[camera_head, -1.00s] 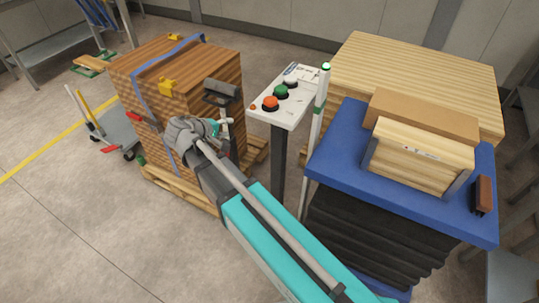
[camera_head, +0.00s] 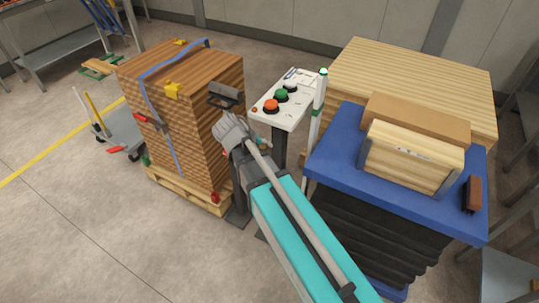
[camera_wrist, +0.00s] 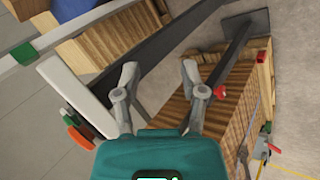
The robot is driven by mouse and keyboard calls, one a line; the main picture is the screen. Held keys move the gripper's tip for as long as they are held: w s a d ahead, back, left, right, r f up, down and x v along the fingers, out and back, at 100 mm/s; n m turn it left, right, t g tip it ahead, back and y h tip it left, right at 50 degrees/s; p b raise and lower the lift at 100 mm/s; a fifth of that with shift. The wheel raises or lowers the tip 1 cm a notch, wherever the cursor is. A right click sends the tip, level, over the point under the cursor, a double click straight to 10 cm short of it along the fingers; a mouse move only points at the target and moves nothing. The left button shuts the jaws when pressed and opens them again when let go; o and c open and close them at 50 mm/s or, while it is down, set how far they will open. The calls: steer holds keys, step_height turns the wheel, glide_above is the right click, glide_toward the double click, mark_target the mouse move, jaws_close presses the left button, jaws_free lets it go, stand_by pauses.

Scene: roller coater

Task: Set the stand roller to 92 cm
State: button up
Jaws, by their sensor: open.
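The stand roller (camera_head: 226,95) stands in front of the strapped wooden stack in the head view, its dark roller raised on a post. My arm covers much of that post. In the wrist view, a dark upright post (camera_wrist: 230,55) rises from a floor plate, with a red knob (camera_wrist: 220,92) on it. My gripper (camera_wrist: 160,72) is open and empty, its two fingers apart. The knob lies just right of the right finger, apart from the space between the fingers. I cannot read a height scale.
The button panel (camera_head: 287,97) stands close right of the roller; its white edge (camera_wrist: 72,95) is near the left finger. The wooden stack (camera_head: 185,105) on a pallet (camera_head: 190,190) is left. A blue lift table (camera_head: 335,150) carrying boards is right. Floor at lower left is clear.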

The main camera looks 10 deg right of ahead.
steer(key=shift+s+d+f+m+g+y, duration=0.2)
steer(key=shift+s+d+m+g+y, duration=0.15)
steer(key=shift+s+d, duration=0.65)
steer(key=shift+a, duration=0.25)
